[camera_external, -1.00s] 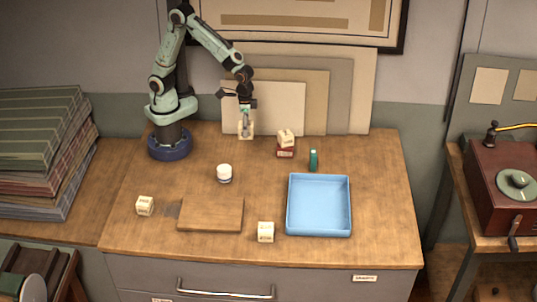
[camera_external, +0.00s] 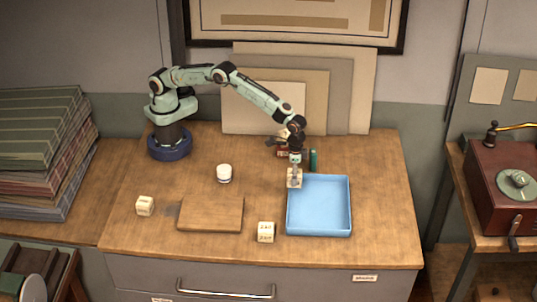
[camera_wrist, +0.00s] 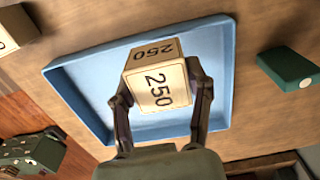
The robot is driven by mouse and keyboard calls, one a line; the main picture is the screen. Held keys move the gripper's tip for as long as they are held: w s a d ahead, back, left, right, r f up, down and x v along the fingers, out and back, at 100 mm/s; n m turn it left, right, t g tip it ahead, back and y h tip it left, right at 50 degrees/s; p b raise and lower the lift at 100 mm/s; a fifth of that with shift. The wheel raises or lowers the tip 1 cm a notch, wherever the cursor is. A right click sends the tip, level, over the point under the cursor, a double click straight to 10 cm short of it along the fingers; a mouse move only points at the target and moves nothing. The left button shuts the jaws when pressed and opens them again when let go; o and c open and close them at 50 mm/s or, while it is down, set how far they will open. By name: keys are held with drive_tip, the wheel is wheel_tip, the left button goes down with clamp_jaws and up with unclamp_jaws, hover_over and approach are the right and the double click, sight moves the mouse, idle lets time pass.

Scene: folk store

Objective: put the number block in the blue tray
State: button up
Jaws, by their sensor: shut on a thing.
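My gripper (camera_external: 295,172) is shut on a cream number block (camera_external: 294,181). In the wrist view the block (camera_wrist: 158,80) shows "250" on two faces, with my gripper's fingers (camera_wrist: 160,95) on either side of it. The blue tray (camera_external: 319,232) is at the right of the bench. In the external view the held block is at the tray's back left corner, apparently above it. In the wrist view the tray (camera_wrist: 75,72) lies behind the block and its visible floor is empty.
One cream block (camera_external: 265,232) stands left of the tray's front corner and another (camera_external: 145,206) at far left. A wooden board (camera_external: 211,214), a white jar (camera_external: 224,173) and a green item (camera_external: 313,160) also stand on the bench. A red box (camera_external: 282,152) is partly hidden behind my arm.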

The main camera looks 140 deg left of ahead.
sight(300, 200)
drive_tip(key=shift+w+a+f, duration=0.2)
drive_tip(key=shift+w+f, duration=0.4)
drive_tip(key=shift+f, duration=0.1)
drive_tip(key=shift+w+a+f, duration=0.15)
drive_tip(key=shift+w+f, duration=0.4)
drive_tip(key=shift+f, duration=1.7)
drive_tip(key=shift+f, duration=0.1)
drive_tip(key=o, duration=1.1)
drive_tip(key=shift+o, duration=0.2)
wheel_tip(300, 200, up, 12)
drive_tip(key=shift+r, duration=0.25)
